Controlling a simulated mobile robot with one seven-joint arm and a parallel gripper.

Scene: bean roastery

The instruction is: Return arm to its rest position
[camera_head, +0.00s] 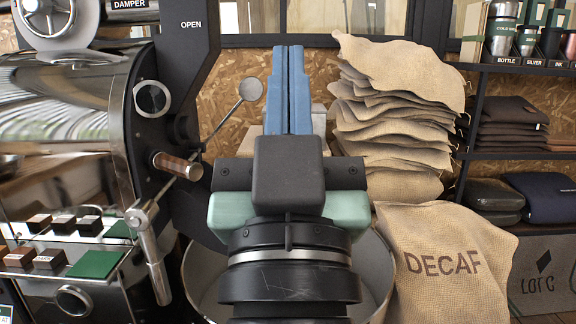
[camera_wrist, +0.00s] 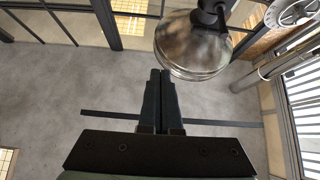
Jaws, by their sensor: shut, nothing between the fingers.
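My gripper (camera_head: 288,62) points upward in the middle of the head view. Its two blue fingers are together with nothing between them. In the wrist view my gripper (camera_wrist: 160,75) also shows as two dark fingers side by side, empty. The black wrist and pale green parts of my arm are below the fingers in the head view. They hide part of a round metal pan behind them.
A coffee roaster (camera_head: 60,130) stands close on the left, with a wood-handled sampler (camera_head: 178,166). The metal pan (camera_head: 200,290) is behind my arm. Stacked sacks (camera_head: 390,110) and a DECAF sack (camera_head: 445,265) are right. Shelves (camera_head: 515,68) hold bottles and folded cloth.

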